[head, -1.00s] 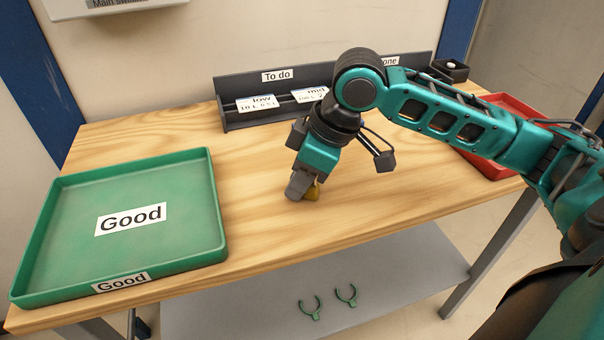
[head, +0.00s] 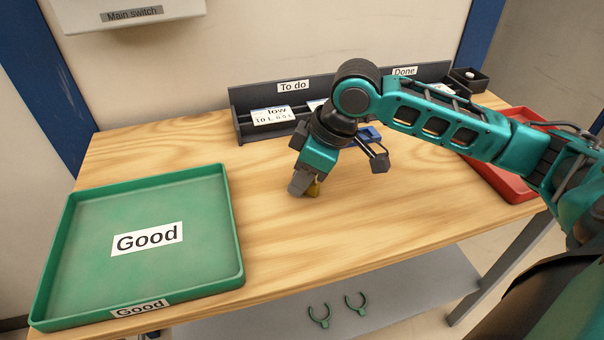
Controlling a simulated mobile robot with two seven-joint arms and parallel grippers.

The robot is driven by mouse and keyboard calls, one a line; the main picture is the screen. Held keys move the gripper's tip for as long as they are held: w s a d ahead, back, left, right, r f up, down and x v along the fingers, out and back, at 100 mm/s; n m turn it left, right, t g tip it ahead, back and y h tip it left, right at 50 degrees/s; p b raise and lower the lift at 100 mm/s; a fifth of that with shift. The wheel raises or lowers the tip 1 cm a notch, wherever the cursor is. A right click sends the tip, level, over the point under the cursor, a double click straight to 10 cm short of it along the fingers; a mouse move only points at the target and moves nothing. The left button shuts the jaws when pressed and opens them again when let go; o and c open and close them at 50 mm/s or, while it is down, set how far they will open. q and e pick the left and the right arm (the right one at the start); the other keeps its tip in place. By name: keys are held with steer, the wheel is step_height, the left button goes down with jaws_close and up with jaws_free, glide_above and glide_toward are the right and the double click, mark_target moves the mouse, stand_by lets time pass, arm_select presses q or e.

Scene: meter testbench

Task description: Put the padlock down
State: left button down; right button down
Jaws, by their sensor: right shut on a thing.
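The padlock (head: 314,189) shows as a small brass-yellow piece at the tip of my right gripper (head: 302,187), low over the middle of the wooden table (head: 300,235). The gripper is shut on it and points down. The fingers hide most of the padlock. I cannot tell whether the padlock touches the table top. My left gripper is not in view.
A green tray marked Good (head: 196,262) stands at the left, a red tray (head: 512,188) at the right, partly behind my arm. A dark rack (head: 246,99) with cards lines the back, near a small black box (head: 468,82). A blue object (head: 370,135) lies behind my wrist. The table's front middle is clear.

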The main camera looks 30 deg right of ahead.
steer(key=c, duration=0.9)
jaws_free()
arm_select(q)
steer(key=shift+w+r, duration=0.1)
arm_select(e)
steer(key=shift+r, duration=0.1)
steer(key=shift+d+r, duration=0.1)
steer(key=shift+r, duration=0.2)
arm_select(q)
steer(key=p, duration=0.1)
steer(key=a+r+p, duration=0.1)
steer(key=p, duration=0.1)
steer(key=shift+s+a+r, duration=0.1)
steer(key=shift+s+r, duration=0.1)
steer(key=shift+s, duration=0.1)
arm_select(e)
steer(key=v, duration=1.2)
steer(key=shift+r, duration=0.1)
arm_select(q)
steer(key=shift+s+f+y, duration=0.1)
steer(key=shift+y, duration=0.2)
arm_select(e)
steer(key=shift+s, duration=0.1)
